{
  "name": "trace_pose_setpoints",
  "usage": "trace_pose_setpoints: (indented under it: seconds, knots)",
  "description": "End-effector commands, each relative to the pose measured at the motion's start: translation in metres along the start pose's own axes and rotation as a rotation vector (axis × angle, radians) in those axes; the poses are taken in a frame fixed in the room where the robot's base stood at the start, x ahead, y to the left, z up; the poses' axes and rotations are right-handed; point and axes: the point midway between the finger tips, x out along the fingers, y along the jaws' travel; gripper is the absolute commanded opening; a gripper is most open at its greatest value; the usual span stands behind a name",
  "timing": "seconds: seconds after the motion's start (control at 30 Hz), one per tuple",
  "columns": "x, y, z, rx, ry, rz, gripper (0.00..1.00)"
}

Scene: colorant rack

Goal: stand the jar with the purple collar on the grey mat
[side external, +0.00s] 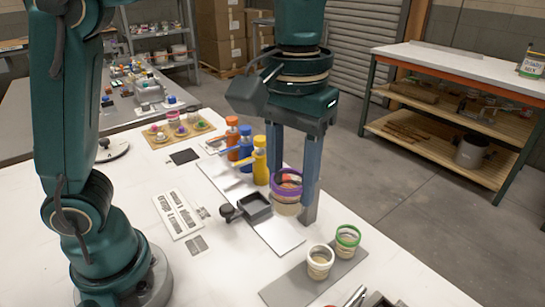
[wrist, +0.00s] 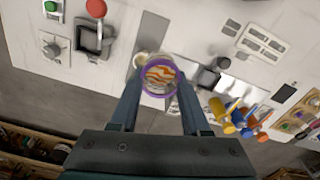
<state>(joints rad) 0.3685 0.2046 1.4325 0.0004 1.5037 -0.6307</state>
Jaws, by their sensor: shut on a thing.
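The jar with the purple collar (side external: 286,186) is between the two blue-grey fingers of my gripper (side external: 292,195), which is shut on it. It looks upright; whether its base clears the table is hard to tell. In the wrist view the jar (wrist: 160,75) shows from above, with orange and white streaks inside the purple ring, a finger on each side of my gripper (wrist: 160,98). The grey mat (side external: 285,291) lies in front of it in the side view. A white-collared jar (side external: 319,262) and a green-collared jar (side external: 347,242) stand on its right part.
Orange, blue and yellow bottles (side external: 260,162) stand behind the held jar. A dark square pan (side external: 255,207) is at its left. Metal tools (side external: 355,297) lie at the front edge. The mat's left part is bare. A shelved bench (side external: 460,110) stands at the right.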

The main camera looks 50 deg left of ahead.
Motion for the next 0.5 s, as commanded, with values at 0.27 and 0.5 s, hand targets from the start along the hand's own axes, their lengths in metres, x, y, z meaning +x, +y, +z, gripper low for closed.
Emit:
trace_pose_setpoints:
  seconds: [0.27, 0.5]
  knots:
    - [0.000, 0.023, 0.023, 0.004, 0.000, 0.000, 0.00]
    - [0.025, 0.021, 0.022, -0.002, -0.003, -0.003, 0.00]
